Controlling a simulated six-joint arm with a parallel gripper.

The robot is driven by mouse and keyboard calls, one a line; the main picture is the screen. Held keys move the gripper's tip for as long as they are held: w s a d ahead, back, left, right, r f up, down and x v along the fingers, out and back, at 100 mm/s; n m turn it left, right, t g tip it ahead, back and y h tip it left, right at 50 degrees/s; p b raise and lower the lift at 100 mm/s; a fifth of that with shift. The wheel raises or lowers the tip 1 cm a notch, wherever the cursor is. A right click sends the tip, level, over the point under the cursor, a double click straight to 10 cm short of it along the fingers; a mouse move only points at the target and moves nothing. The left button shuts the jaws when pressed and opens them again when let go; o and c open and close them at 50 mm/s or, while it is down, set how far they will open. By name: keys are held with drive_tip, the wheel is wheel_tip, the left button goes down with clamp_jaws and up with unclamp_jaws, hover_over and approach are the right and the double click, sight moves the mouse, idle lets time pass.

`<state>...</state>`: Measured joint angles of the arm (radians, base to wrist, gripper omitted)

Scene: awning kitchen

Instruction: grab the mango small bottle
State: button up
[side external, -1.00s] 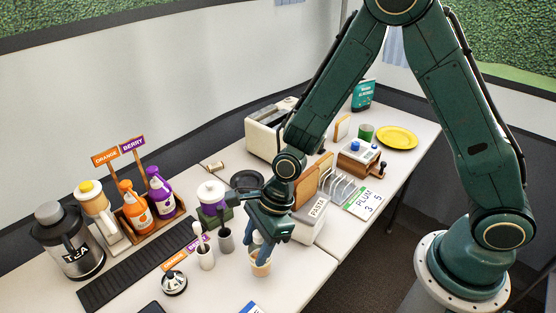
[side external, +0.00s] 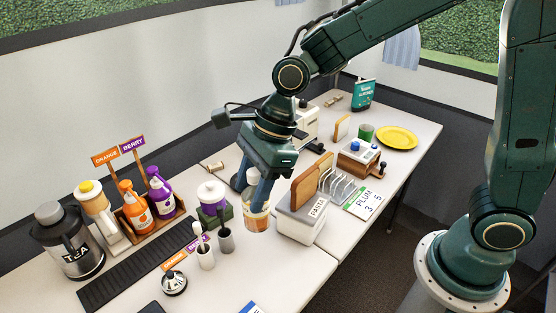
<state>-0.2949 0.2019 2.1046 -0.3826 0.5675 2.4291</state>
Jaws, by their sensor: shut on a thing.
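My gripper (side external: 260,190) points down over the near table. Its blue fingers are shut on a small pale bottle with an orange-tan band (side external: 256,221), the mango small bottle by the task's name; I cannot read its label. The bottle is held roughly upright and appears to hang above the white table top. The fingers hide part of its upper body.
A grey PASTA box (side external: 301,222) stands just right of the bottle. Orange (side external: 137,211) and purple (side external: 160,194) pump bottles stand farther left.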

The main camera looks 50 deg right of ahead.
drive_tip(key=shift+r, duration=0.4)
drive_tip(key=shift+w, duration=0.15)
